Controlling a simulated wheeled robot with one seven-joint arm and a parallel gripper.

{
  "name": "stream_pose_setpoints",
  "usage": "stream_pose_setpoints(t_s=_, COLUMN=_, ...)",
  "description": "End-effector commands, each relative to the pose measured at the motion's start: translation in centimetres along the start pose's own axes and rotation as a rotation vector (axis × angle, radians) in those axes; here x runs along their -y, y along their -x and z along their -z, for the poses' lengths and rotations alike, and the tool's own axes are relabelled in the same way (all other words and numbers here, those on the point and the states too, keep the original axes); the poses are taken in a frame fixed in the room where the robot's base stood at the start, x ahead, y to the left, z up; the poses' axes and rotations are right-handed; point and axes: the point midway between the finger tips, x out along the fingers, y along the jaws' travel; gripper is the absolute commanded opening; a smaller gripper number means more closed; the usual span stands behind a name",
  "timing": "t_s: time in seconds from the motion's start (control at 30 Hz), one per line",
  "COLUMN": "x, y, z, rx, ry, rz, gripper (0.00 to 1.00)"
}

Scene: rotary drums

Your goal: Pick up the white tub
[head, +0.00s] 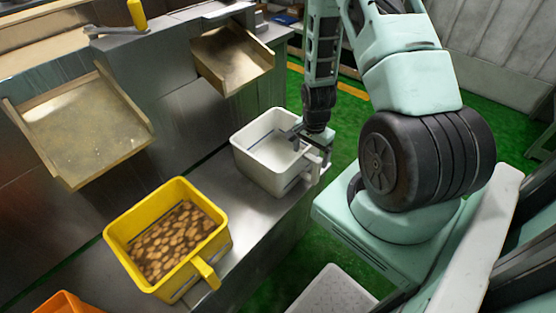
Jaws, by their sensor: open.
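The white tub (256,165) stands upright on the metal ledge, below the right-hand chute. It looks empty from here. Its handle (314,166) sticks out on the right side, toward my arm. My gripper (309,148) is open at the tub's right rim, by the handle. The fingers partly overlap the handle and rim in the picture. I cannot tell whether they touch the tub.
A yellow tub (215,237) full of brown lumps stands on the same ledge (262,222), nearer the front. An orange tub (66,304) shows at the bottom left. Two chutes (85,125) (232,58) jut out above the ledge. Green floor lies to the right.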

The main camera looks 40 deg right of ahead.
Motion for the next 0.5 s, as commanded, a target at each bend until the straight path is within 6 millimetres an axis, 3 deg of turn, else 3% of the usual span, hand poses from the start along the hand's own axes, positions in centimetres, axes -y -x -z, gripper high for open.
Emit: stream_pose_setpoints(t_s=0.5, x=-0.5, y=-5.3, z=0.5, rx=0.001, ry=0.001, rz=-0.001, gripper=0.87)
